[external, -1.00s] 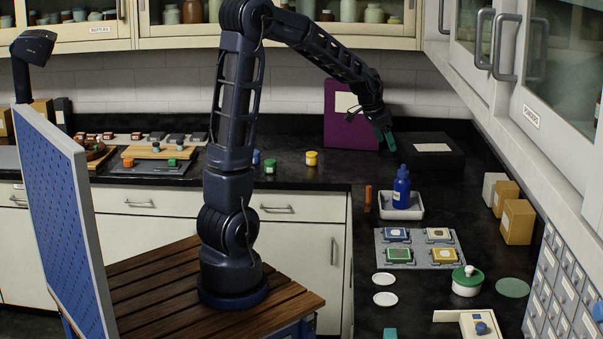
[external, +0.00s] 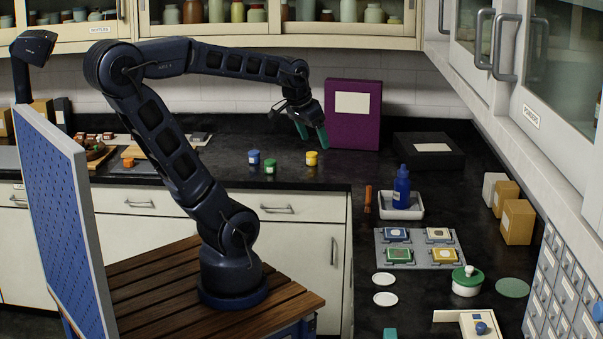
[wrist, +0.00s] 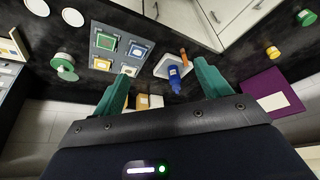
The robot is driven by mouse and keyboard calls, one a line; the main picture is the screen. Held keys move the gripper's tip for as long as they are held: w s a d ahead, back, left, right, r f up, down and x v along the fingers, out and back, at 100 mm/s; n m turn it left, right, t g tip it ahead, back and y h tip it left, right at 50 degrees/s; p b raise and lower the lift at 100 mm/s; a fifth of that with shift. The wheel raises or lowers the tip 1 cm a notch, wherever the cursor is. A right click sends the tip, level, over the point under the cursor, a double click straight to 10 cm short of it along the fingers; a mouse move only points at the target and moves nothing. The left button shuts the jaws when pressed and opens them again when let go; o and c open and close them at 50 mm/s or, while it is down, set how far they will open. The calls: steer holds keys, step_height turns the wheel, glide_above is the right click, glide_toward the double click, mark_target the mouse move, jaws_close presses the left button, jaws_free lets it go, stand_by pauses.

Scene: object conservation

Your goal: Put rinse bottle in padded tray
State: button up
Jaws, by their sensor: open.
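The rinse bottle (external: 401,190) is blue with a narrow nozzle. It stands upright in a white tray (external: 415,213) on the right-hand counter; I cannot tell whether the tray is padded. In the wrist view the bottle (wrist: 174,76) and the white tray (wrist: 161,67) appear between my fingers, some distance off. My gripper (external: 312,134) has green fingers. It is open and empty, in the air left of the purple box and well away from the bottle. It also shows in the wrist view (wrist: 165,85).
A purple box (external: 353,115) and a black case (external: 430,150) stand at the back. Small jars, including a yellow one (external: 312,158), sit on the back counter. A grey rack (external: 421,256) with several colored pieces lies in front of the white tray. Cardboard boxes (external: 517,221) stand at right.

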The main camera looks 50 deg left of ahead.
steer(key=shift+n, duration=0.4)
steer(key=s, duration=0.3)
steer(key=s+f, duration=0.1)
steer(key=s, duration=0.1)
steer(key=shift+s+a+f, duration=0.1)
steer(key=shift+s+a, duration=0.15)
steer(key=shift+a, duration=0.05)
stand_by(0.6)
